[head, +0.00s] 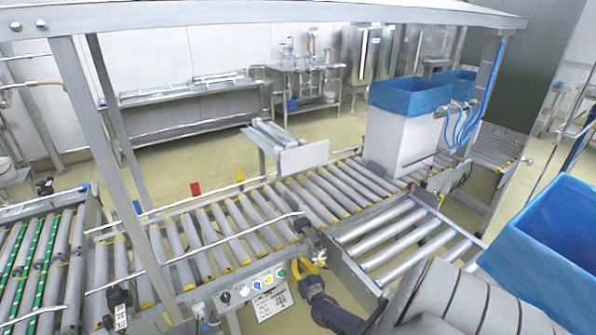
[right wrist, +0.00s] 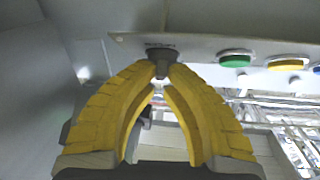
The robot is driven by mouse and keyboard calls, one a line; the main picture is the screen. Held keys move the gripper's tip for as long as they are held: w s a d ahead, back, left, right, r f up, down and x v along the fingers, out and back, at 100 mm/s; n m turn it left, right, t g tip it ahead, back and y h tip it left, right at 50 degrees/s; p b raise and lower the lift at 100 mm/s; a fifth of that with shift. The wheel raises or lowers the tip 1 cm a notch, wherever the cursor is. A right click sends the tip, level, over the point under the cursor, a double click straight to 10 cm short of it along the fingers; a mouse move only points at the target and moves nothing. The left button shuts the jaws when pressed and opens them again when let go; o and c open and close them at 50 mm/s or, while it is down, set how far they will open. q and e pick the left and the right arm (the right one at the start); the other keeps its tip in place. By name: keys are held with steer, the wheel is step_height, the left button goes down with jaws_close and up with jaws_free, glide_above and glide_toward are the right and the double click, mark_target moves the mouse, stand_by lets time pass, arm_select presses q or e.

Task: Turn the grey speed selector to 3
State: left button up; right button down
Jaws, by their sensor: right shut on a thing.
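The speed selector (right wrist: 162,58) is a dark grey round knob with a lighter grey grip, on the underside-facing control panel in the right wrist view. My right gripper (right wrist: 163,80) has yellow fingers, with their tips closed on the selector's grip. In the head view my right gripper (head: 299,267) is at the right end of the control panel (head: 238,308), beside the green button (head: 280,273), and hides the selector. The selector's pointer and scale numbers are too small or hidden to read. My left gripper is not in view.
Yellow (head: 268,279), blue (head: 256,285) and white (head: 245,291) buttons and a black knob (head: 225,297) line the panel left of my gripper. A paper label (head: 272,304) hangs below. The roller conveyor (head: 225,235) runs behind. A blue-lined bin (head: 550,250) stands at right.

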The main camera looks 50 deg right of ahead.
steer(key=m+g+h, duration=0.1)
steer(key=m, duration=0.1)
steer(key=m+g+h, duration=0.1)
steer(key=m+h, duration=0.1)
steer(key=shift+a+f+m+g, duration=0.1)
steer(key=shift+a+m+g, duration=0.1)
steer(key=shift+m+g, duration=0.15)
steer(key=shift+m+g+h, duration=1)
steer(key=shift+m+g, duration=0.55)
steer(key=shift+m, duration=0.7)
steer(key=c, duration=1.5)
jaws_free()
steer(key=shift+w+d, duration=0.1)
steer(key=shift+v, duration=3.8)
